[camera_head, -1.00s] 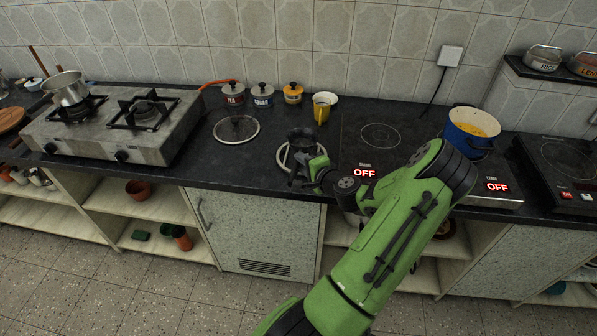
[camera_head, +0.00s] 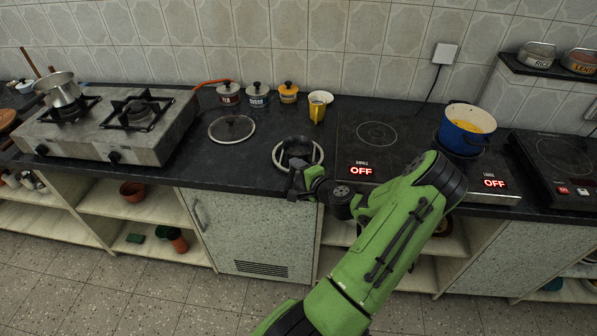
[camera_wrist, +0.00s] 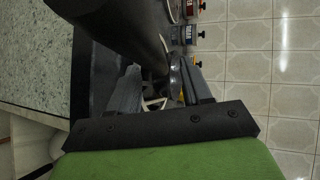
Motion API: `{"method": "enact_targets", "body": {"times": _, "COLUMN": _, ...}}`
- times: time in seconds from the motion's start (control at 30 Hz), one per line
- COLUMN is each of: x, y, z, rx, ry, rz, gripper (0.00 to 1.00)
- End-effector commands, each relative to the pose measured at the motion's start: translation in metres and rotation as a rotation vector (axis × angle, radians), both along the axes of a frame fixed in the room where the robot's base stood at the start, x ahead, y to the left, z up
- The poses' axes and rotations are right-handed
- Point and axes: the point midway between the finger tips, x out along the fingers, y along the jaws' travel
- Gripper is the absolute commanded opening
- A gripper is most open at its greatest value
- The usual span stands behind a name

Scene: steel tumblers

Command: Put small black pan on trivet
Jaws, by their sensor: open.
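The small black pan (camera_head: 298,146) appears to sit on the pale ring-shaped trivet (camera_head: 319,157) near the counter's front edge in the head view. Its base is hard to see, so full contact is unclear. My gripper (camera_head: 296,178) is at the near side of the pan, low over the counter edge. In the wrist view my gripper (camera_wrist: 160,70) is open, its two fingers apart. A pale bit of the trivet (camera_wrist: 154,103) shows between the fingers.
The small hob (camera_head: 376,134) is right, with a blue pot (camera_head: 466,140) beyond. A gas stove (camera_head: 100,130) is at left.

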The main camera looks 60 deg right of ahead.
Motion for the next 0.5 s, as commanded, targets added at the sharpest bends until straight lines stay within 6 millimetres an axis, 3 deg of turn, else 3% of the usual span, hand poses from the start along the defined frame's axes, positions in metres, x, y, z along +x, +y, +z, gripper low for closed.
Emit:
{"method": "enact_targets", "body": {"times": 0.13, "x": -0.007, "y": 0.002, "z": 0.006, "rx": 0.002, "ry": 0.001, "rz": -0.003, "gripper": 0.49}}
{"method": "enact_targets", "body": {"times": 0.5, "x": -0.087, "y": 0.041, "z": 0.035, "rx": 0.001, "ry": 0.001, "rz": -0.004, "gripper": 0.49}}
